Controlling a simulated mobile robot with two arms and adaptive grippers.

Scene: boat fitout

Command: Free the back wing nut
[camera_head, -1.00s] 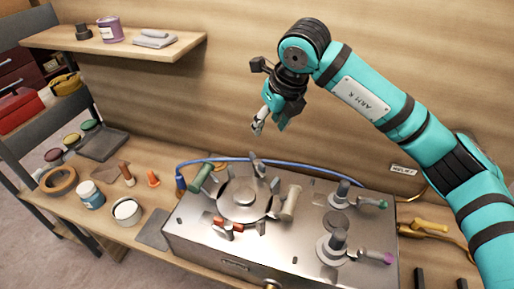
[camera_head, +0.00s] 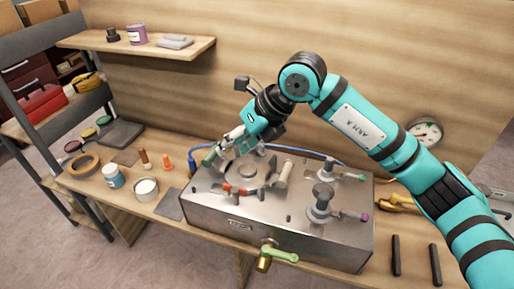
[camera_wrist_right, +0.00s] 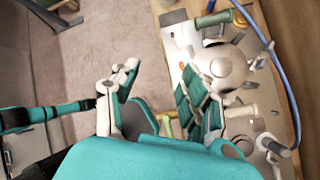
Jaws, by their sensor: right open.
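The round lid (camera_head: 241,174) sits on the metal box (camera_head: 300,235), with fastenings around it: green-handled at left, red-handled in front, cream-handled (camera_head: 283,174) at right. The back wing nut (camera_head: 262,149) is a grey piece on the lid's far side, partly hidden by my right gripper. In the wrist view a grey piece by the hose (camera_wrist_right: 266,55) looks like it. My right gripper (camera_head: 236,142) is open and empty, above the back left of the lid (camera_wrist_right: 222,66), near the green handle (camera_head: 208,157). I cannot tell contact. My left gripper is not in view.
A blue hose (camera_head: 300,151) runs behind the lid. Two valves with purple (camera_head: 364,217) and green tips stand on the box's right. A green-handled tap (camera_head: 280,254) sticks out in front. Jars and a tape roll (camera_head: 83,166) stand left. A shelf (camera_head: 140,48) hangs above.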

